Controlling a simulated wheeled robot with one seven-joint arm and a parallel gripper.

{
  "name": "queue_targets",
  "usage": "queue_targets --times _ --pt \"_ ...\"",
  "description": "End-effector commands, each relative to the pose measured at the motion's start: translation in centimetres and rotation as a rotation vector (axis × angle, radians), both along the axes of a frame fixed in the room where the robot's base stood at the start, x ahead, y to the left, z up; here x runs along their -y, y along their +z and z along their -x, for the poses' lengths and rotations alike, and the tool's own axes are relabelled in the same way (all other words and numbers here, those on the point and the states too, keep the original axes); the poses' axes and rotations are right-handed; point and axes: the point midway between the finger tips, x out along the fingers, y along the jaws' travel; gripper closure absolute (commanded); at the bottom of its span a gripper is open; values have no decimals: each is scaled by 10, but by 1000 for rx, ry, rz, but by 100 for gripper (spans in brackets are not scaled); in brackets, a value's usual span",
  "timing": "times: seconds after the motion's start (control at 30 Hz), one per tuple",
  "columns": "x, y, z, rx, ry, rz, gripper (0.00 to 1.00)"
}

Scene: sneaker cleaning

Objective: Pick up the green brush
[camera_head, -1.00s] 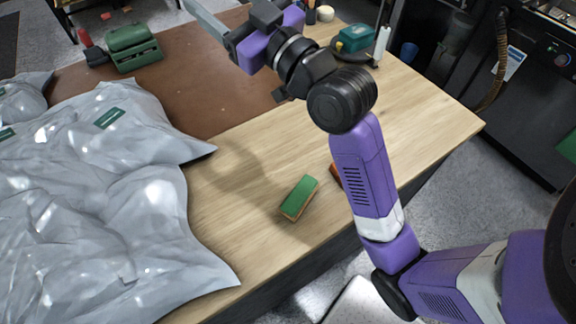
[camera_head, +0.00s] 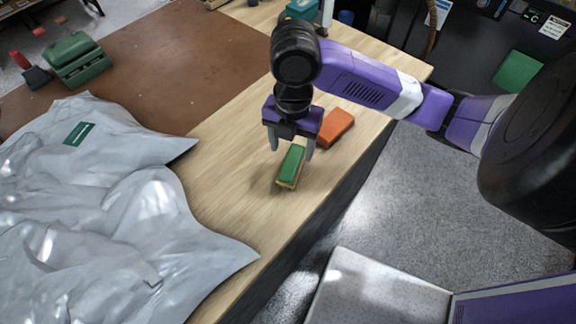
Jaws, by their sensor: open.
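The green brush (camera_head: 291,165) has a green top and a tan lower part. It lies on the wooden table (camera_head: 228,190) near the front edge. My gripper (camera_head: 291,148) points down over the far end of the brush. Its two grey fingers are open, one to the left of the brush and one to the right. I cannot tell whether either finger touches it. The brush looks to be still on the table.
An orange brush (camera_head: 337,127) lies just right of my gripper. Grey plastic bags (camera_head: 110,220) cover the left side. A brown mat (camera_head: 150,70) lies behind, with a green case (camera_head: 77,59) on it. Bare wood is free between the bags and the green brush.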

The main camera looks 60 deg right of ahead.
Motion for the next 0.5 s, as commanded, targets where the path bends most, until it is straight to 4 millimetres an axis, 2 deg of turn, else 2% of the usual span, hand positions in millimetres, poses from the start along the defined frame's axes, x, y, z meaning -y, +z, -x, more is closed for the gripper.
queue_targets --times 0.37,0.5 --pt "1 -30 2 -6 23 1 36" --pt "2 -47 2 -8 21 0 36"
